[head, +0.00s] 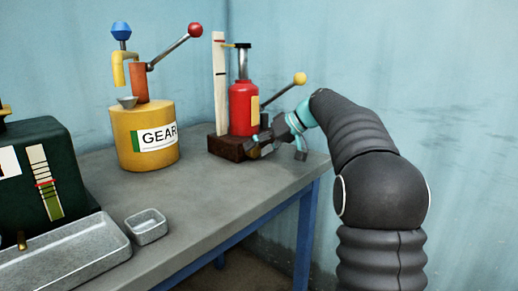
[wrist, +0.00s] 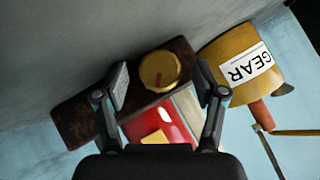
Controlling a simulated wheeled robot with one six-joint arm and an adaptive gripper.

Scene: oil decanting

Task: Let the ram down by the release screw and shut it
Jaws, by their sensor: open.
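The red jack (head: 243,106) stands on a dark wooden block (head: 222,147) at the bench's far right; its red body also shows in the wrist view (wrist: 163,122). Its bright ram (head: 242,66) stands extended, and a pointer at its top reaches the upper part of the white scale post (head: 220,85), close to a red mark. The round brass release screw knob (wrist: 160,70), with a red line on its face, sits low on the jack. My gripper (wrist: 161,84) is open, its fingers on either side of the knob with gaps visible. In the head view, my gripper (head: 258,149) is low beside the jack.
A yellow GEAR drum (head: 145,152) with a red-knobbed pump lever stands left of the jack. A yellow-knobbed lever (head: 299,79) rises right of the jack, above my gripper. A green tank (head: 45,170), a long grey tray (head: 70,254) and a small metal dish (head: 147,227) are front left.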

